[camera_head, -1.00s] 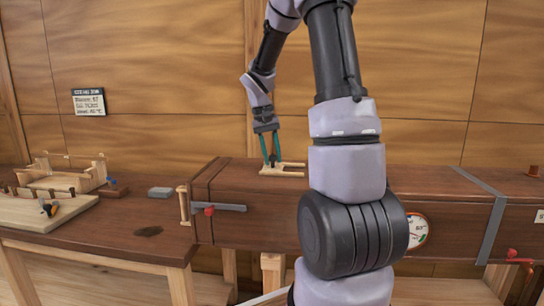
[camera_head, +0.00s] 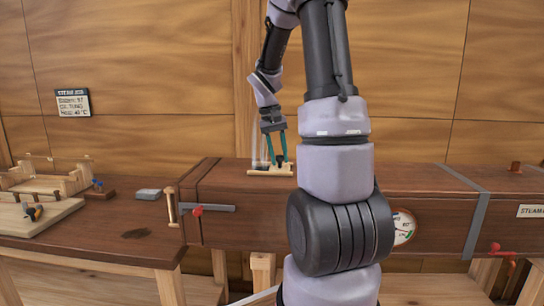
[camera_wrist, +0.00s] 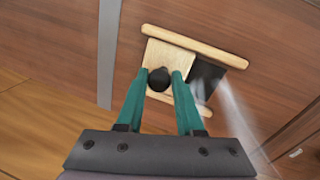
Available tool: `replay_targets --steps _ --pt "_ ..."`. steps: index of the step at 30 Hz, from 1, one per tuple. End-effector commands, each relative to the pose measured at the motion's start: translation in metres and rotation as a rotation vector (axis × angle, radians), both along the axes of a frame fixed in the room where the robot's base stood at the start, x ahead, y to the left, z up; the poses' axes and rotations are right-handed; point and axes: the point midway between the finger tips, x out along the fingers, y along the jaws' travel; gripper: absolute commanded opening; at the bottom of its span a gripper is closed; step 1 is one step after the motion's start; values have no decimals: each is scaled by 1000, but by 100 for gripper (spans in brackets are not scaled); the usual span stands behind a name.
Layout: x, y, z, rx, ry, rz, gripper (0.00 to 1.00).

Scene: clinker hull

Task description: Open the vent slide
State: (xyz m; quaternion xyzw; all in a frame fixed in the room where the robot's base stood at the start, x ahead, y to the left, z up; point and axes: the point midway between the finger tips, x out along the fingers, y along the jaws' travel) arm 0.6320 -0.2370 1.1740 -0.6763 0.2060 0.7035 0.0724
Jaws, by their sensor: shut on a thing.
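The vent slide is a pale wooden plate (camera_wrist: 158,58) between two wooden rails (camera_wrist: 195,46) on top of the long brown box. A dark round knob (camera_wrist: 159,80) stands on the plate. Beside the plate a dark opening (camera_wrist: 208,78) is uncovered, and whitish steam streams from it. My gripper (camera_wrist: 160,76) has its teal fingers shut on the knob, one on each side. In the head view my gripper (camera_head: 278,160) reaches down at the vent (camera_head: 262,171), with steam rising left of the fingers. The plate is partly hidden by the fingers.
The long box (camera_head: 260,205) carries a gauge (camera_head: 403,228), a red-knobbed latch (camera_head: 198,210) at its left end and a grey strap (camera_head: 473,225). A workbench (camera_head: 100,235) with a wooden jig (camera_head: 45,180) stands left. A sign (camera_head: 73,103) hangs on the wall.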

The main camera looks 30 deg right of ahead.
Motion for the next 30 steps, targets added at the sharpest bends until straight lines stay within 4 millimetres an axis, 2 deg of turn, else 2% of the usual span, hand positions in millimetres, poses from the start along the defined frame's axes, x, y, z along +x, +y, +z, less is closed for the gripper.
replay_targets --steps 4,5,6,7,16,19,23,30 --pt "1 0 0 0 -1 1 0" --pt "1 0 0 0 -1 1 44" --pt "1 0 0 0 -1 0 59" --pt "1 0 0 0 -1 1 66" --pt "1 1 1 0 -1 1 66" --pt "2 2 7 -1 -3 2 66" --pt "3 5 26 -1 -5 1 66" --pt "7 14 74 -1 -5 0 66"
